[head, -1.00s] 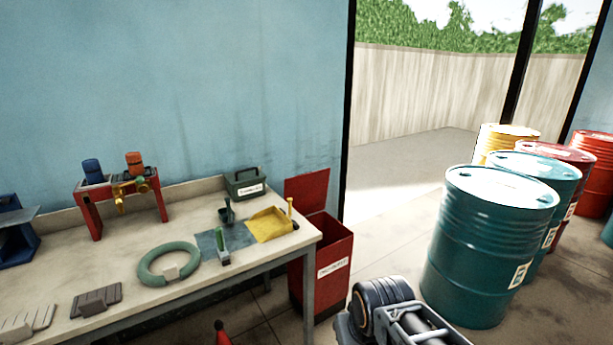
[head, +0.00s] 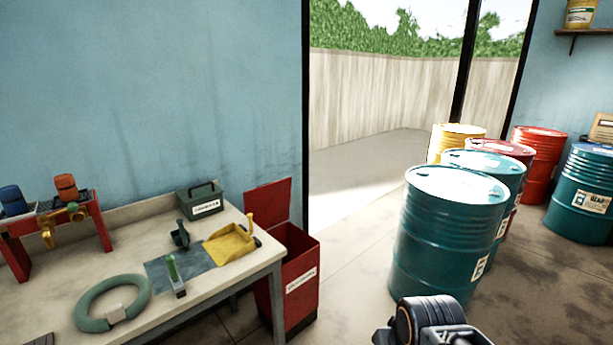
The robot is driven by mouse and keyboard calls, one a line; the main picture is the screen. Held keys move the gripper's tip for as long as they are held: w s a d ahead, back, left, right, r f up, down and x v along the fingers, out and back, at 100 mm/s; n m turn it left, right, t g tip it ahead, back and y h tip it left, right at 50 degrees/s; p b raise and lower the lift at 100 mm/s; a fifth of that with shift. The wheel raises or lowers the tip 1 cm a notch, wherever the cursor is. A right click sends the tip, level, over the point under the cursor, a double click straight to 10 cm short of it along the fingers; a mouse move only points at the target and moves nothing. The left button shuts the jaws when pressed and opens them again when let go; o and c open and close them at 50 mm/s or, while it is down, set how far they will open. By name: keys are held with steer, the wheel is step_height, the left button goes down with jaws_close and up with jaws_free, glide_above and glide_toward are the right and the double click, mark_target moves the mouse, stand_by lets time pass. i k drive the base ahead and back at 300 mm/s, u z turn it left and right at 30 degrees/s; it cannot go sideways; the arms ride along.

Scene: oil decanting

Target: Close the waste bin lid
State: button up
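The red waste bin (head: 300,291) stands on the floor at the right end of the workbench, with a white label on its front. Its red lid (head: 268,203) is open and stands upright at the back of the bin, near the blue wall. Part of the bin's left side is hidden by the bench. A part of my arm shows at the bottom edge, to the right of the bin. My gripper's fingers are not in view.
The workbench (head: 141,254) fills the lower left, with a green hose ring, a green box (head: 200,200) and a yellow cloth or pan on it. Teal drums (head: 444,240), with yellow and red ones behind, stand at right. Some floor between bin and drums is clear.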

mark_target(269, 204)
steer(key=z, duration=0.55)
steer(key=i, duration=2.35)
steer(key=u, duration=1.3)
steer(key=i, duration=0.9)
steer(key=u, duration=1)
